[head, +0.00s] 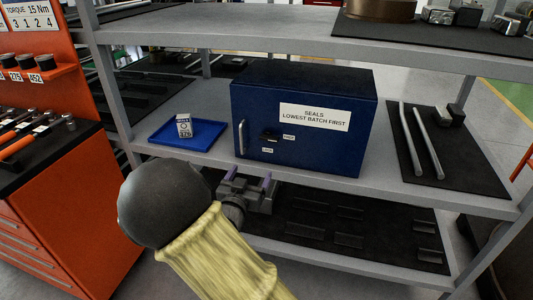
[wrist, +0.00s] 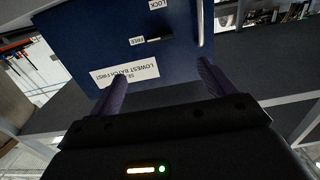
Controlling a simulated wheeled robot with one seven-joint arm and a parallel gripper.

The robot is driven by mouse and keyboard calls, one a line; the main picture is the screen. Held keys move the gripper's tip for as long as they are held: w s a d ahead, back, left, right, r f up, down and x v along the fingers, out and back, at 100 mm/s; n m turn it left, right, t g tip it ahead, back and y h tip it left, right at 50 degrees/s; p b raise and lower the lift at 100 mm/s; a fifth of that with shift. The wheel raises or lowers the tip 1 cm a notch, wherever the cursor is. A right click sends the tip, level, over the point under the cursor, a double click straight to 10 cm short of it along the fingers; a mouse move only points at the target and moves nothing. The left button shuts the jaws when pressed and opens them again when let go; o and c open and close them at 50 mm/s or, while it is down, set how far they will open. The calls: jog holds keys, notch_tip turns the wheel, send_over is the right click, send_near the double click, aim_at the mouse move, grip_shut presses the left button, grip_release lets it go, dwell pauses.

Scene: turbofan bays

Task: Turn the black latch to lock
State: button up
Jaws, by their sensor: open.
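The black latch (head: 269,137) is on the front of the blue seals cabinet (head: 300,160). It also shows in the wrist view (wrist: 158,38), where the picture is turned over. It lies roughly level, in line with the FREE label (wrist: 137,41); the LOCK label (wrist: 159,4) is below it in the head view. My gripper (head: 246,178) is in front of the cabinet, lower than the latch. Its two purple fingers are spread and empty, and they also show in the wrist view (wrist: 160,72). They are apart from the latch.
An upright metal handle (head: 242,137) stands at the door's left edge. A blue tray (head: 205,139) with a small box marked 376 (head: 184,126) is left of the cabinet. Metal rods (head: 428,140) lie on a black mat to the right. A shelf (head: 250,38) runs above.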

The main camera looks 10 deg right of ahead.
aim_at(268, 139)
jog(key=shift+r, duration=0.15)
jog(key=x, duration=1.7)
jog(key=shift+w+d+r, duration=0.1)
jog(key=shift+w+d, duration=0.05)
jog(key=shift+w, duration=0.05)
jog(key=c, duration=1)
